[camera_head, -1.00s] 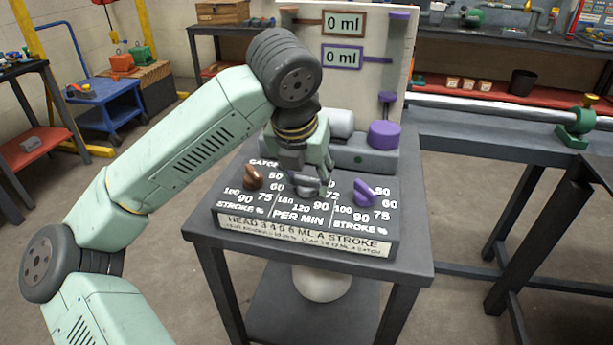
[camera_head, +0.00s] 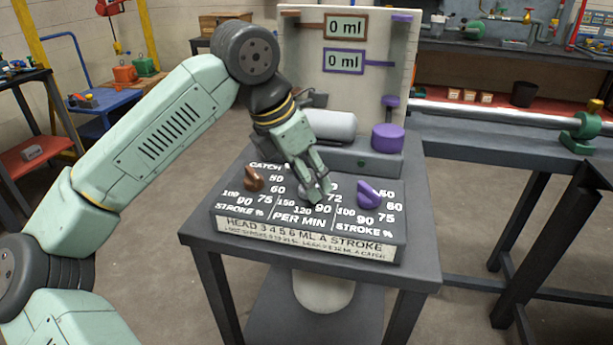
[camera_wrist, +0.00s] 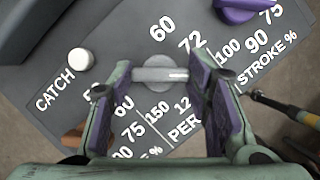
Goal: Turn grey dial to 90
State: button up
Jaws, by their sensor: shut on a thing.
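The grey dial (camera_head: 308,192) sits in the middle of the dark panel (camera_head: 402,240), over the words PER MIN. In the wrist view the grey dial (camera_wrist: 160,74) is a round knob with a pale straight bar. The bar lies across the picture between my fingers. My gripper (camera_head: 318,192) is shut on the bar, one finger at each end, and leans in from the upper left. The wrist view shows my gripper (camera_wrist: 160,80) too. Marks 60, 72, 120 and 150 surround the dial; 90 shows in the head view. I cannot tell which end of the bar points.
A brown dial (camera_head: 253,180) stands left of the grey one and a purple dial (camera_head: 372,194) right. A white CATCH knob (camera_wrist: 81,59) shows in the wrist view. Behind stand a pale cylinder (camera_head: 330,124), a purple cylinder (camera_head: 388,138) and a board with two displays (camera_head: 345,27) reading 0 ml.

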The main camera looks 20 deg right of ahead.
jog(key=shift+m, duration=0.3)
jog(key=o, duration=1.2)
jog(key=shift+c, duration=0.2)
jog(key=shift+r, duration=0.1)
jog(key=w+v, duration=0.1)
jog(key=v, duration=1)
jog(key=shift+s+a+r, duration=0.35)
jog(key=shift+s, duration=0.1)
